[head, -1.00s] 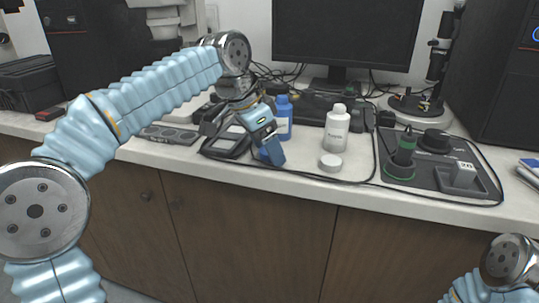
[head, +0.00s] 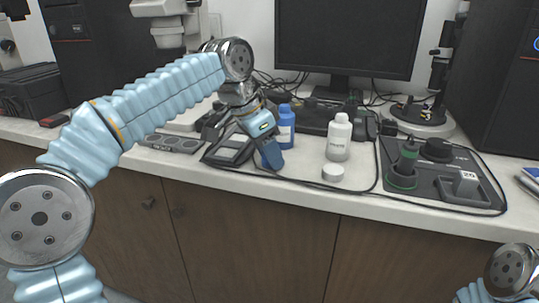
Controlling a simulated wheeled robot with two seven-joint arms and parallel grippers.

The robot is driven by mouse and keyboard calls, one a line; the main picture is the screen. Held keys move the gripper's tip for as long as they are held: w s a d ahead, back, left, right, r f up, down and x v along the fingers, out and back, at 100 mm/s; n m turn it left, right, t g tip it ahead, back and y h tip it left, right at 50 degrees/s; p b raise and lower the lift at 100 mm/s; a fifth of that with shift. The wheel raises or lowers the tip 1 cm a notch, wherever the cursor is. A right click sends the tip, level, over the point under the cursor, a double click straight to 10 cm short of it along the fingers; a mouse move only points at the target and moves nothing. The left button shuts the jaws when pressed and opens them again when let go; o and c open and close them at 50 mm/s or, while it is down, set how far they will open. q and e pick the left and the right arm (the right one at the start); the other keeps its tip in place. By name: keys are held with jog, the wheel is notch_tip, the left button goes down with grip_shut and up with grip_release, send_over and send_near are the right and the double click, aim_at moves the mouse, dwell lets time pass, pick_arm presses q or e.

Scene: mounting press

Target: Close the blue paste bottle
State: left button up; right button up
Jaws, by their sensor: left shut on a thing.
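The blue paste bottle (head: 286,128) stands upright on the white bench, with a pale label on its front and a narrow blue top. My left gripper (head: 271,160) points down just in front and to the left of it, low over the bench, and partly overlaps its lower left side in the picture. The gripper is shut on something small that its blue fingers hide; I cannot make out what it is. A round white cap (head: 333,173) lies flat on the bench to the right. My right gripper is out of view; only part of that arm shows at the lower right.
A white bottle (head: 338,140) stands behind the white cap. A dark device with a green-ringed knob (head: 403,172) sits to the right. A black cable runs along the front of the bench (head: 307,196).

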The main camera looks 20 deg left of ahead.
pick_arm(q)
notch_tip(320, 180, up, 3)
jog(key=shift+f+p, duration=0.1)
jog(key=shift+p, duration=0.35)
jog(key=s+d+r, duration=0.1)
jog(key=s+r, duration=0.8)
jog(key=s, duration=0.5)
jog(key=shift+d+r, duration=0.25)
jog(key=shift+r, duration=0.1)
